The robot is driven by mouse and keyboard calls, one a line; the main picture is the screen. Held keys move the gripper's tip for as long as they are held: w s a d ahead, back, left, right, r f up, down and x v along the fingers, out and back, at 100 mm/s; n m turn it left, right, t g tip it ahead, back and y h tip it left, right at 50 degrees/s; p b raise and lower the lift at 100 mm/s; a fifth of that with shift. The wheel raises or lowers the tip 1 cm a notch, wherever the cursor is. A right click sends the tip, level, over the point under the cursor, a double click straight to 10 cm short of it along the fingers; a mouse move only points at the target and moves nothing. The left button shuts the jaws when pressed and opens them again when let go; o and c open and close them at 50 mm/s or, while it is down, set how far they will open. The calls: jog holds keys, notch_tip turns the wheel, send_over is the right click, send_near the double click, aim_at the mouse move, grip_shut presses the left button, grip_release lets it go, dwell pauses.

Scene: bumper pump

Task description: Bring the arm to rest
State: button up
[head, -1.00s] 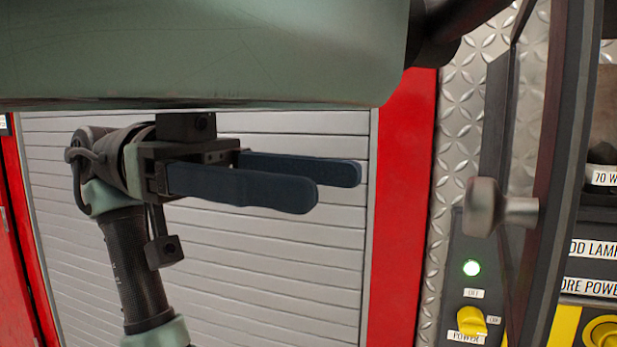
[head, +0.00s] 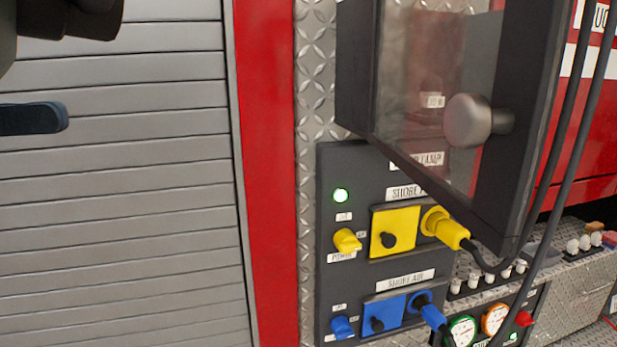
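One dark blue fingertip of my gripper (head: 36,118) shows at the left edge in the head view, in front of the grey roller shutter (head: 120,190). The rest of the gripper and most of my arm are out of frame, with a dark part of my arm at the top left corner. I cannot see the second finger or the gap between them. Nothing shows at the visible fingertip, and it is apart from the panel.
Cables hang at the right.

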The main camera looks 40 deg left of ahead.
jog(key=w+d+f+n+t+y, duration=0.1)
jog(key=w+f+n+y, duration=0.15)
jog(key=w, duration=0.65)
jog(key=w+d+f+n+y, duration=0.15)
jog(key=w+f, duration=0.25)
jog(key=w, duration=0.4)
jog(key=w+d+f+n+t+y, duration=0.1)
jog(key=w+f+n, duration=0.2)
jog(key=w, duration=0.6)
jog(key=w+d+f+n+y, duration=0.1)
jog(key=w+d+f+y, duration=0.1)
jog(key=w+d+f, duration=0.4)
jog(key=w+d+f+n+y, duration=0.1)
jog(key=w+d+f+y, duration=0.3)
jog(key=d, duration=0.5)
jog(key=d+m+t, duration=0.1)
jog(key=d+t, duration=0.1)
jog(key=d, duration=0.7)
jog(key=s+r+t, duration=0.5)
jog(key=s+r, duration=0.2)
jog(key=r, duration=0.5)
jog(key=s+r+t, duration=0.4)
jog(key=s+r, duration=0.2)
jog(key=r, duration=0.6)
jog(key=shift+s+a+r+t+y, duration=0.3)
jog(key=shift+s+a+t+y, duration=0.1)
jog(key=shift+a, duration=0.05)
